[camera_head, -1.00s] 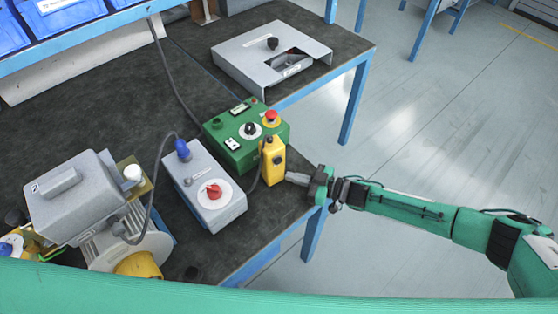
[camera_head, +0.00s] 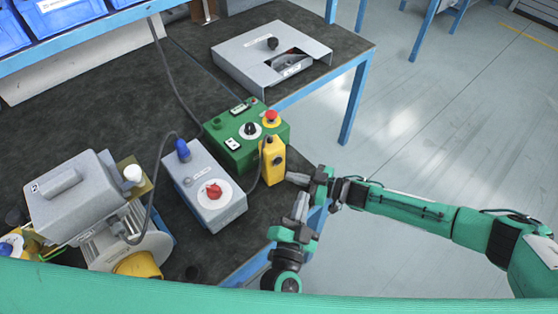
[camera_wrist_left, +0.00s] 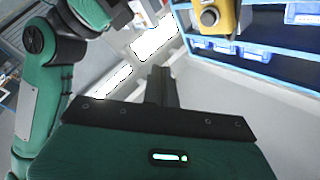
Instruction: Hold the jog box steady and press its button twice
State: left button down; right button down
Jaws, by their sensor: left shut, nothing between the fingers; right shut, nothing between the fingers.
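The yellow jog box (camera_head: 272,163) stands upright on the dark bench, against the front of the green control box. A dark round button shows on its face. It also shows, cut off by the top edge, in the left wrist view (camera_wrist_left: 222,16). My right gripper (camera_head: 291,178) is shut and empty, its tips close to the jog box's right side; I cannot tell whether they touch. My left gripper (camera_head: 301,200) is shut and empty, below the right gripper and apart from the jog box. Its fingers (camera_wrist_left: 160,82) point up the left wrist view.
The green control box (camera_head: 230,148) with a red knob stands behind. A grey box with a red switch (camera_head: 205,200) is left of the jog box, with a cable between. A grey machine (camera_head: 70,200) stands far left. A grey panel (camera_head: 235,52) lies at the back.

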dwell(0.3)
pick_arm(q)
jog(key=w+a, duration=0.5)
jog(key=w, duration=0.2)
jog(key=shift+w, duration=0.2)
jog(key=shift+w, duration=0.1)
dwell(2.0)
jog(key=shift+w+a, duration=0.15)
jog(key=shift+w, duration=0.1)
jog(key=shift+w+a, duration=0.3)
jog(key=shift+w, duration=0.15)
dwell(1.9)
dwell(0.4)
jog(key=shift+s+d, duration=0.55)
jog(key=shift+s, duration=0.3)
jog(key=shift+s+d, duration=0.7)
jog(key=shift+s, duration=0.35)
jog(key=shift+s+d, duration=0.65)
jog(key=shift+s, duration=0.35)
